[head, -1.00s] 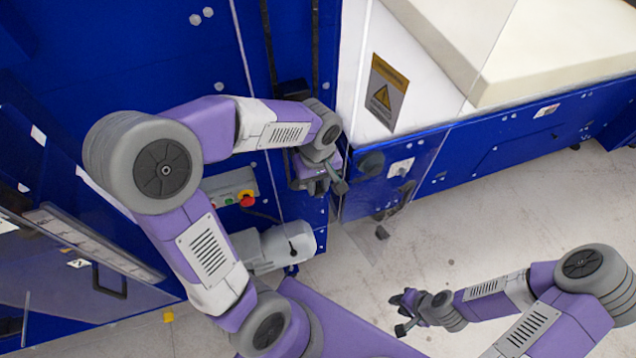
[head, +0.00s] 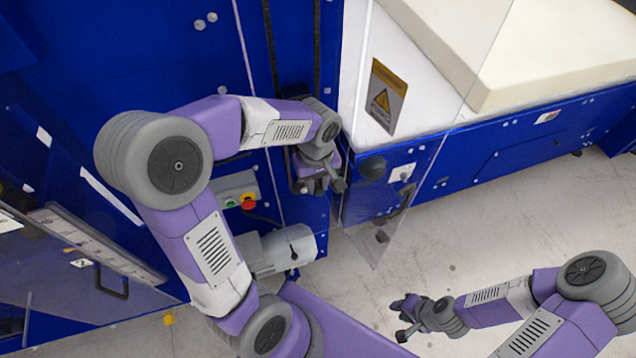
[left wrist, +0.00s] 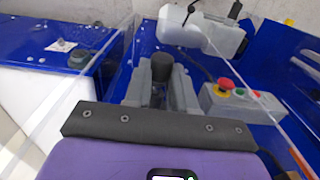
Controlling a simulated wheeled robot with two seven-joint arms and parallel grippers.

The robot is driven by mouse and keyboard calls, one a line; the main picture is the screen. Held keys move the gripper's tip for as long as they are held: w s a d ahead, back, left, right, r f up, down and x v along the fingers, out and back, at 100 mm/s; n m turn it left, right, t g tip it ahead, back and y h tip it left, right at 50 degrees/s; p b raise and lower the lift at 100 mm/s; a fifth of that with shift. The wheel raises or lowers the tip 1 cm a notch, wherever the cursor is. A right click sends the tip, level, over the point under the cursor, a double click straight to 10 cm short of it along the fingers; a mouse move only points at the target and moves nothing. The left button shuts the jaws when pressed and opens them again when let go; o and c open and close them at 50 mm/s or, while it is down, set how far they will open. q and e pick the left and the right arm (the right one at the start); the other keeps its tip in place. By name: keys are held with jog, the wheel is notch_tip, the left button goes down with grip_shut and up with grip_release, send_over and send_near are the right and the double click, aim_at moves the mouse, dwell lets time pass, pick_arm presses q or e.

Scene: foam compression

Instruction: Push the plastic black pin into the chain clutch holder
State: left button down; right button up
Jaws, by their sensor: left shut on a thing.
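My left gripper (head: 326,186) is at the blue machine's edge, beside the clear panel. In the left wrist view its two grey fingers (left wrist: 161,92) are shut on a short black cylinder, which looks like the black pin (left wrist: 161,66). In the head view the pin cannot be told apart from the dark fingers. I cannot make out for certain which part is the chain clutch holder. My right gripper (head: 402,319) is over the floor at the lower right, its fingers apart with nothing visible between them.
A clear panel (head: 385,225) stands just right of my left gripper. A black knob (head: 372,167) is on the blue machine. A control box with a red button (head: 248,202) and a grey motor (head: 285,248) are below left.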

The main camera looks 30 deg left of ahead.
jog(key=shift+s+d+r, duration=0.1)
jog(key=shift+d+r, duration=0.05)
jog(key=shift+d, duration=0.05)
dwell(0.6)
dwell(0.4)
jog(key=shift+f, duration=0.3)
jog(key=shift+f+b, duration=0.1)
jog(key=shift+b, duration=0.2)
jog(key=shift+w+f+b, duration=0.25)
jog(key=shift+f+b, duration=0.2)
jog(key=shift+f, duration=0.05)
jog(key=shift+r, duration=0.1)
jog(key=shift+r, duration=0.1)
dwell(0.4)
jog(key=shift+s+d+r+p, duration=0.1)
jog(key=shift+s+r+p, duration=0.15)
jog(key=shift+p, duration=0.1)
dwell(0.9)
